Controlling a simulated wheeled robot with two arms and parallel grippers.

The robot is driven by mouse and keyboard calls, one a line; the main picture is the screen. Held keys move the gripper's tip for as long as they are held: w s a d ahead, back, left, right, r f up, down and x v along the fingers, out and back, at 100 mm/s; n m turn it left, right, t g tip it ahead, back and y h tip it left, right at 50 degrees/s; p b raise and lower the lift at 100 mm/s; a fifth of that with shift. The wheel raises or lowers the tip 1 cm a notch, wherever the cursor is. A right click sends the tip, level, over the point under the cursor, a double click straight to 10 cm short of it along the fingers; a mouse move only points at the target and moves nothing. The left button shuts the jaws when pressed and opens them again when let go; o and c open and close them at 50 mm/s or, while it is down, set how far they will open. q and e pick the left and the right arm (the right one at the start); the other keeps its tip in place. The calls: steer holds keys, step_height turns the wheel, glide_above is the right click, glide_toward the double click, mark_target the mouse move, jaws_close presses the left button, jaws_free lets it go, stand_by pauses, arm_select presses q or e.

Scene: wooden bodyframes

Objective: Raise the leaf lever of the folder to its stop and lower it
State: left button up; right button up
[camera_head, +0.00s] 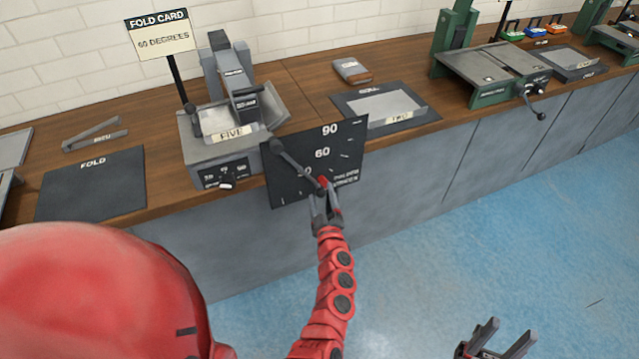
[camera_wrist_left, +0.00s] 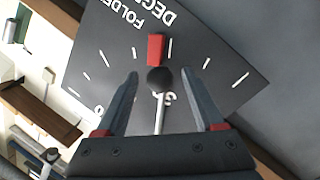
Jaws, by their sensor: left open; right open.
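The folder (camera_head: 215,145), a grey machine labelled FIVE, stands on the wooden bench. A dark dial plate (camera_head: 344,136) marked 90 and 60 hangs at its right front. The leaf lever (camera_head: 298,168) is a thin rod slanting down to the right across the dial. Its dark ball knob shows in the left wrist view (camera_wrist_left: 159,80), beside a red block (camera_wrist_left: 156,48) on the dial. My left gripper (camera_head: 326,190) is open, one finger on each side of the knob, contact not clear. My right gripper (camera_head: 502,332) is open and empty over the floor.
A FOLD CARD sign (camera_head: 161,37) reading 60 degrees stands behind the folder. A dark FOLD mat (camera_head: 92,185) lies left, a tray (camera_head: 384,107) labelled TWO right. A green machine (camera_head: 490,72) stands further right. The blue floor (camera_head: 440,250) is clear.

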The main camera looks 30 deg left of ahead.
arm_select(q)
steer(key=x, duration=0.4)
steer(key=shift+w+a, duration=0.2)
steer(key=shift+w, duration=0.1)
jaws_close()
stand_by(1.2)
